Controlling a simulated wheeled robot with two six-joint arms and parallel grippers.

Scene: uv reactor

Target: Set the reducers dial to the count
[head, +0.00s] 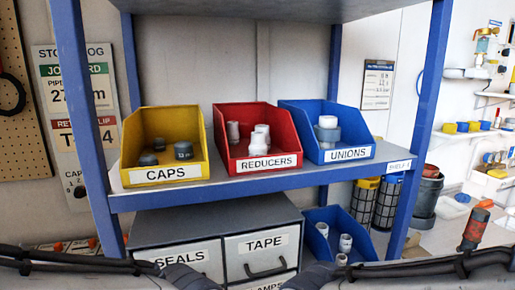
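The red bin labelled REDUCERS (285,148) stands in the middle of the blue shelf, between a yellow bin and a blue bin. Inside it are pale reducers (233,132); one stands at the left and at least two overlap near the middle (262,131). The front wall hides part of the bin floor, so the full count is not certain. I cannot make out a reducers dial in this view. Dark parts of my arms cross the bottom edge from both sides. Neither gripper shows.
The yellow CAPS bin (165,155) holds dark caps, and the blue UNIONS bin (327,135) holds fittings. Below are SEALS and TAPE drawers (215,235) and another blue bin (350,227). Blue posts (415,120) flank the shelf. A stock log board (72,95) hangs left.

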